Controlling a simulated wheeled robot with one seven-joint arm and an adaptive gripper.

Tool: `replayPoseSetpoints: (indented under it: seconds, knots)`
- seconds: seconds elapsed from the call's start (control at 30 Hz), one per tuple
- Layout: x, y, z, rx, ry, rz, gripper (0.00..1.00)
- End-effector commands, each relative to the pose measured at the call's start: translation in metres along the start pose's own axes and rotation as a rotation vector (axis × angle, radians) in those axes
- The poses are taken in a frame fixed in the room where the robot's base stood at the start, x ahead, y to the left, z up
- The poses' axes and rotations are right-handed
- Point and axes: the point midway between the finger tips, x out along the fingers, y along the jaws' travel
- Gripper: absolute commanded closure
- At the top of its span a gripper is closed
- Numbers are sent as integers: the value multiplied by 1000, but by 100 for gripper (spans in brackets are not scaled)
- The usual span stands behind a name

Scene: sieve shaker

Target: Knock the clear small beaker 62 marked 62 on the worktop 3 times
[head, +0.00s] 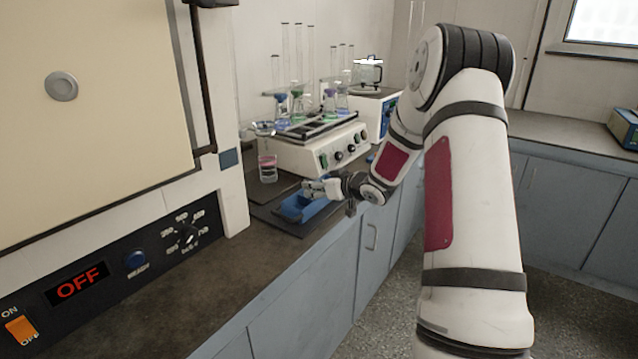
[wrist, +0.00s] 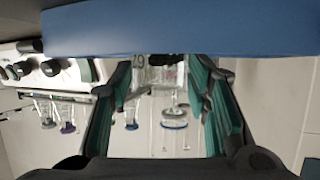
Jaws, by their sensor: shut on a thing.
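The clear small beaker marked 62 (wrist: 150,78) is between the fingertips of my gripper (wrist: 160,72) in the wrist view, where its number appears upside down. In the head view my gripper (head: 320,188) reaches in from the right over the blue tray (head: 297,211). It is shut on the beaker, which shows only as a small clear shape at the fingertips. I cannot tell whether the beaker's base touches anything. The dark worktop (head: 215,278) lies below and in front.
Another clear beaker with a pink band (head: 267,170) stands left of the tray. Behind is a white shaker (head: 300,152) carrying flasks with coloured liquid. An oven with an OFF display (head: 80,284) fills the left. The front worktop is clear.

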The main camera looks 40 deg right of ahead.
Motion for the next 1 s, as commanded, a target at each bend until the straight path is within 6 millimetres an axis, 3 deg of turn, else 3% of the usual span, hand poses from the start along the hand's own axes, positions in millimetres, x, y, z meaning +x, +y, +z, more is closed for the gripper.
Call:
replayPoseSetpoints:
  seconds: [0.2, 0.47, 0.57, 0.77, 1.0]
  knots:
    - [-11, 0, -24, 1, 2, 1, 87]
    - [-10, 0, -26, 0, 7, 1, 87]
    - [-7, 0, -20, 0, 7, 1, 87]
    - [6, 1, 8, 0, 7, 1, 87]
    - [5, 0, 12, 1, 0, 1, 87]
